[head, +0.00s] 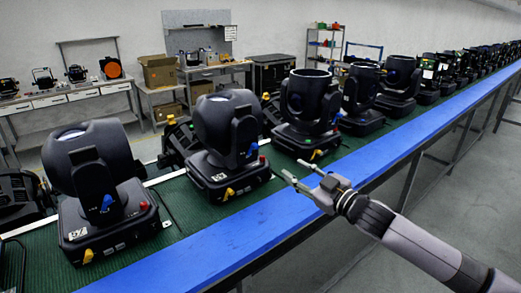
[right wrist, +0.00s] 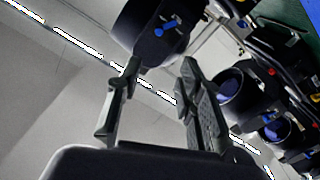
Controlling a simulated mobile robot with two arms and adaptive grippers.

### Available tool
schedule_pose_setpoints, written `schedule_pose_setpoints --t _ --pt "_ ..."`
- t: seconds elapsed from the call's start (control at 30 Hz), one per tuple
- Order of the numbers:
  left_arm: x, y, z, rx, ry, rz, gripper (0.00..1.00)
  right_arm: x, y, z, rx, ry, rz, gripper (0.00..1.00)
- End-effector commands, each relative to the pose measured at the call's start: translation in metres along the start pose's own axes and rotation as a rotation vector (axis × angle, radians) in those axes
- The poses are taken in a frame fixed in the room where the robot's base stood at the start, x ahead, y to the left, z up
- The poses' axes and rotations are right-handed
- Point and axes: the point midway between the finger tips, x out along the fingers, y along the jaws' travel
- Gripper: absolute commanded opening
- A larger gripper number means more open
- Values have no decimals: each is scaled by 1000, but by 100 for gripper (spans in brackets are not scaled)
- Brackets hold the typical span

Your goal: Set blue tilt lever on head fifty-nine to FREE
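Several black moving heads stand in a row on the green bench; their number labels are too small to read surely, so I cannot tell which is fifty-nine. The nearest head (head: 95,180) has a blue lever (head: 106,203) on its yoke and a yellow lever (head: 88,256) on its base. The second head (head: 228,140) has a blue lever (head: 252,149) and a yellow lever (head: 229,193). The third head (head: 308,108) points upward. My right gripper (head: 292,167) is open and empty, in front of the second and third heads. In the right wrist view, a blue lever (right wrist: 158,31) shows beyond the fingertips.
A blue rail (head: 235,227) runs along the bench's front edge, below my right gripper. More heads (head: 425,75) recede to the right. The aisle floor (head: 470,190) in front is clear. Workbenches and cardboard boxes (head: 158,72) stand behind.

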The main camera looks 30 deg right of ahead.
Motion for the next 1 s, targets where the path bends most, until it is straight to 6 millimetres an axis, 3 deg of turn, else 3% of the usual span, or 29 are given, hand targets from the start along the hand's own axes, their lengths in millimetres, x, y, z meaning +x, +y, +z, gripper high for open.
schedule_pose_setpoints --t 0.2,1.0 --pt "-3 -9 2 0 -4 -11 40 23 2 -2 -3 2 4 34" --pt "-30 3 -2 1 -1 4 40 118 4 -2 -1 -1 5 34"
